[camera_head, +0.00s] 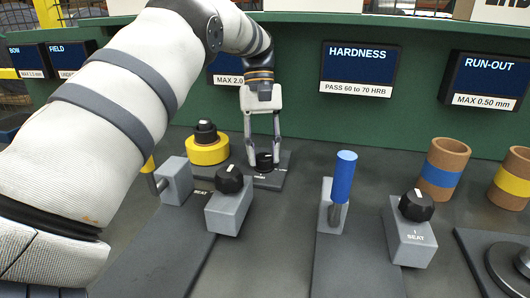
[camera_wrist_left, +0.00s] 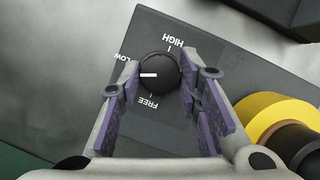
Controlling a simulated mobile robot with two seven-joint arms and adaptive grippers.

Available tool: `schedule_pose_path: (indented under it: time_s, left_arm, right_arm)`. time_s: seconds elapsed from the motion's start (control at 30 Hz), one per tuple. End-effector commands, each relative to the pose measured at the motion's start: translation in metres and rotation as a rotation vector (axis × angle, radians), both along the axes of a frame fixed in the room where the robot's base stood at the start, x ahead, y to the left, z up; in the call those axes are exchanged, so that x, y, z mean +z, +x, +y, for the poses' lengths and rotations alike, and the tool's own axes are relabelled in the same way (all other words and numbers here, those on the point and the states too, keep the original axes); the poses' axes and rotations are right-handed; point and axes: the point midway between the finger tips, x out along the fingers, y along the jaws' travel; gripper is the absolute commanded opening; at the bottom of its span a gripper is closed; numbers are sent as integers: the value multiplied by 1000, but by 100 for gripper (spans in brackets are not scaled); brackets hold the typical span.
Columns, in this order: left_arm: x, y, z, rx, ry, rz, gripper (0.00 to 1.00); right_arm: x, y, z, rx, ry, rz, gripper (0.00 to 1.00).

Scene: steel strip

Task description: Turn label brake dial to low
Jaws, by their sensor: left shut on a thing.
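The label brake dial, a black round knob (camera_wrist_left: 160,72), sits on a dark grey plate (camera_wrist_left: 185,105) marked HIGH, LOW and FREE. It also shows in the head view as a black knob (camera_head: 265,162) on a plate at the foot of the green panel. My left gripper (camera_head: 263,148) reaches down from above and is shut on the knob, with a purple-padded finger (camera_wrist_left: 200,105) on either side in the wrist view. The knob's white line points left, between LOW and FREE and nearer LOW. The finger partly covers the LOW side. My right gripper is not in view.
Left of the dial stands a yellow ring with a black knob (camera_head: 207,147). In front are a SEAT block (camera_head: 229,205) and a yellow-handled post. A blue-handled post (camera_head: 342,178), another SEAT block (camera_head: 410,235) and cardboard rolls (camera_head: 443,168) stand right. The green panel (camera_head: 300,120) rises behind.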

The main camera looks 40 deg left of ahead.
Motion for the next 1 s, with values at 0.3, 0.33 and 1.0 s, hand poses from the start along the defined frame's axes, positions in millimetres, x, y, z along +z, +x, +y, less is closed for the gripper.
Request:
schedule_pose_path:
  time_s: [0.3,0.33,1.0]
  left_arm:
    - [-2,1,-1,-232,0,3,4]
    - [-2,1,-1,-248,1,4,4]
    - [-2,1,-2,-385,-2,4,4]
  right_arm:
    - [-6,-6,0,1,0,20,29]
    - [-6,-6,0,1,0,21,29]
    - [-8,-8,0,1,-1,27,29]
